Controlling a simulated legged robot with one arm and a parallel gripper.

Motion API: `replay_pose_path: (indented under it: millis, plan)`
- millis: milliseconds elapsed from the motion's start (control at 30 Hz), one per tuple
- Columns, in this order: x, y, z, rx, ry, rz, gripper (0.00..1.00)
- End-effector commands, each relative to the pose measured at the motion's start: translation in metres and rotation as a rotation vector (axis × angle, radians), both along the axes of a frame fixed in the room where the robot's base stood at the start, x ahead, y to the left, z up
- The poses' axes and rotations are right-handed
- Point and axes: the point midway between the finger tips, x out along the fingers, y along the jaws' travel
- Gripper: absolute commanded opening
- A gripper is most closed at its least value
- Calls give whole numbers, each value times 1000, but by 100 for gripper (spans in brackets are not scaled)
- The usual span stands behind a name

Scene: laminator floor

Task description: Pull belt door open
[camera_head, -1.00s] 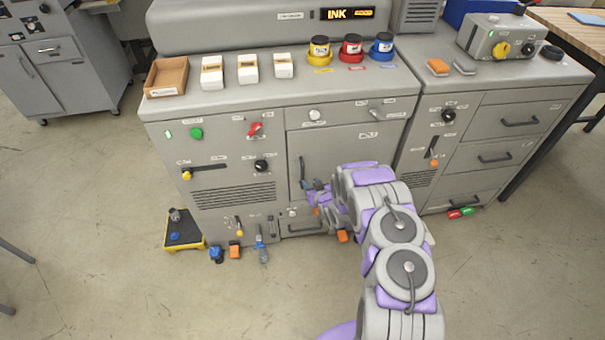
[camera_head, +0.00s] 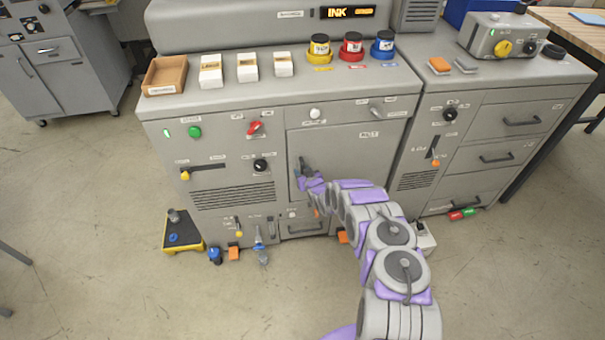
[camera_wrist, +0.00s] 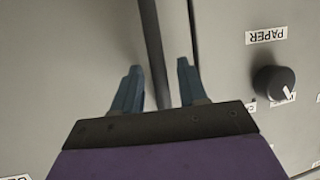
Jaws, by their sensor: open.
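The belt door (camera_head: 355,150) is a grey panel on the front of the large grey machine, and it looks shut. Its dark vertical handle (camera_head: 301,165) is at the door's left edge, partly covered by my gripper (camera_head: 310,180). In the wrist view the handle (camera_wrist: 154,45) shows as a dark bar running down between my gripper's two blue-grey fingers (camera_wrist: 158,82). The fingers are apart, one on each side of the bar. I see a gap between the bar and each finger. The lower part of the bar is hidden behind the gripper's body.
A black knob (camera_wrist: 274,80) beside a PAPER label is near the fingers; it also shows in the head view (camera_head: 260,165). Below the door is a drawer (camera_head: 303,228).

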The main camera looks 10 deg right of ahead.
Motion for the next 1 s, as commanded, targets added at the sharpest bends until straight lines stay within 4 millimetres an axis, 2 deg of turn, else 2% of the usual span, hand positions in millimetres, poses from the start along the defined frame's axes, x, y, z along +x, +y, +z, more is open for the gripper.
replay_pose_path:
  millis: [467,900,1000]
  plan:
    - [5,1,-3,0,2,-1,42]
    - [5,1,-3,-1,2,-1,1]
    - [5,0,-3,-1,1,-1,0]
